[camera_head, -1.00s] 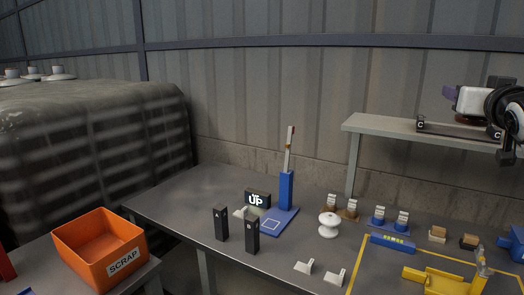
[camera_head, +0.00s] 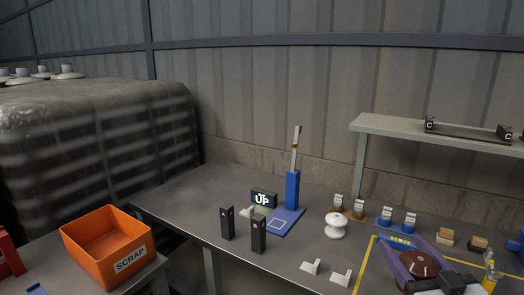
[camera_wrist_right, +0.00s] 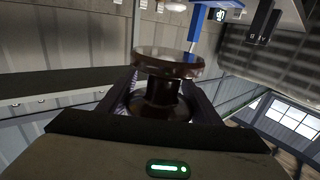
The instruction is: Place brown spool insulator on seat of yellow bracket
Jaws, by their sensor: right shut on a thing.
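My right gripper (camera_head: 417,262) is shut on the brown spool insulator (camera_head: 418,265) at the lower right of the head view. In the right wrist view the dark brown, glossy spool (camera_wrist_right: 167,65) sits between the two fingers, with its wide flange outward. The yellow bracket (camera_head: 489,284) is mostly hidden behind my right gripper and arm; only a yellow upright part at its right shows. The spool overlaps the bracket area in the picture, but I cannot tell its height above it or whether they touch. The bracket's seat is hidden. My left gripper is not in view.
A white insulator (camera_head: 335,226) stands left of the yellow-outlined area. Two black posts (camera_head: 258,235), small white blocks (camera_head: 341,277) and a blue stand (camera_head: 292,190) are on the table. A raised shelf (camera_head: 385,124) spans the back right. An orange scrap bin (camera_head: 105,240) is at left.

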